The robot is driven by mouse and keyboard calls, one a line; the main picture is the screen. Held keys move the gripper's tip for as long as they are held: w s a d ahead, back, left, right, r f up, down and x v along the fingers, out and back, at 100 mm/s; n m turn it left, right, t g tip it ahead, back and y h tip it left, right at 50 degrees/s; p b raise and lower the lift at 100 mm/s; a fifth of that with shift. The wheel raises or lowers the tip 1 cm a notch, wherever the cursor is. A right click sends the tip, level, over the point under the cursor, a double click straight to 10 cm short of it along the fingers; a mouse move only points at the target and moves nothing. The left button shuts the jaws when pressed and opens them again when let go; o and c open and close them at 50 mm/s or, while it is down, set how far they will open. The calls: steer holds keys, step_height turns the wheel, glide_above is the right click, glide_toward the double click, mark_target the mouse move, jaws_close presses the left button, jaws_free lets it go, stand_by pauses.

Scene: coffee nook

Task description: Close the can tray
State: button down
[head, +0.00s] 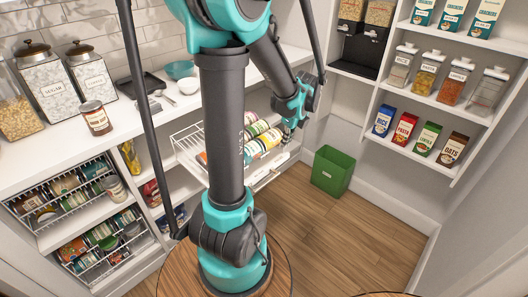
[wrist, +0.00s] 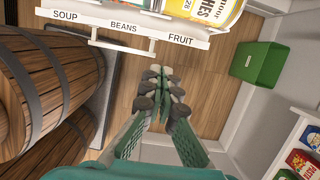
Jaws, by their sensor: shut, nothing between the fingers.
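The can tray (head: 275,164) is a white wire tray, pulled out from the shelf unit below the counter and loaded with several cans. It is partly hidden behind my arm in the head view. In the wrist view its white front strip (wrist: 85,20) reads SOUP, BEANS and FRUIT, with a white bar handle (wrist: 122,47) on it. My gripper (head: 290,127) is at the tray's right side in the head view. In the wrist view my gripper (wrist: 161,76) is shut and empty, its fingertips just outside the front, near the handle's right end. I cannot tell whether they touch.
A green bin (head: 332,171) stands on the floor right of the tray. Two other wire can racks (head: 65,190) sit at the left. Barrels (wrist: 40,70) fill the wrist view's left side. Shelves with boxes (head: 418,134) line the right wall. The wooden floor in the middle is clear.

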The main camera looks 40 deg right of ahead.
glide_above(272, 164)
steer(key=s, duration=0.4)
steer(key=s+f+x, duration=0.1)
steer(key=s+x, duration=0.1)
steer(key=x, duration=0.8)
steer(key=shift+w+d+r, duration=0.1)
steer(key=shift+w+r, duration=0.2)
steer(key=shift+w, duration=0.6)
steer(key=shift+w+d+r, duration=0.1)
steer(key=shift+w+r, duration=0.2)
steer(key=shift+w, duration=0.6)
steer(key=shift+w, duration=0.15)
steer(key=w, duration=0.7)
steer(key=w+a, duration=0.1)
steer(key=w, duration=1.4)
steer(key=shift+w+a, duration=0.35)
steer(key=shift+a, duration=0.05)
steer(key=shift+s, duration=0.1)
